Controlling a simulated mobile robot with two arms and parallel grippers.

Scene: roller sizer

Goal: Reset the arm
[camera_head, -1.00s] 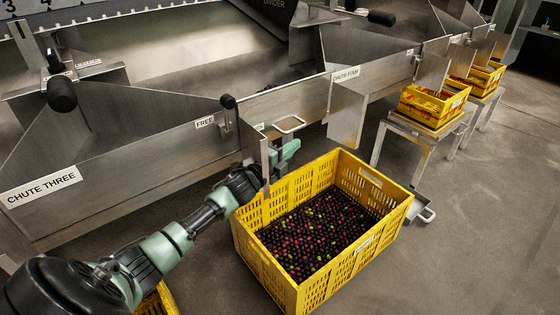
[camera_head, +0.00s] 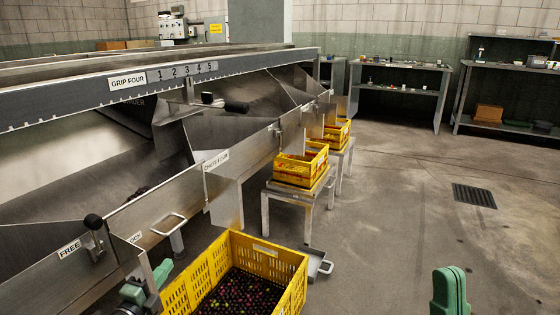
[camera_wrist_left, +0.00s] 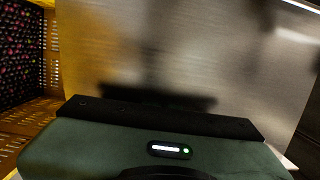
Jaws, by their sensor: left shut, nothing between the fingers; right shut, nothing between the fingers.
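My left gripper (camera_head: 160,273) is at the lower left of the head view, shut and empty, between the steel chute panel and the near yellow crate. Part of it is hidden behind a thin steel plate. In the left wrist view its green body fills the bottom, with a bare steel surface close beyond. My right gripper (camera_head: 450,285) stands upright at the bottom right, shut and empty, over clear floor. The large yellow crate (camera_head: 284,262) holds small dark purple and green fruit (camera_head: 238,292). Its wall also shows in the left wrist view (camera_wrist_left: 50,60).
The sizer's steel chutes (camera_head: 165,205) run along the left, with handles sticking out. Smaller yellow crates (camera_head: 300,168) stand on metal stands (camera_head: 296,200) beyond. Shelves (camera_head: 400,90) line the back. Concrete floor on the right is open, with a drain grate (camera_head: 474,196).

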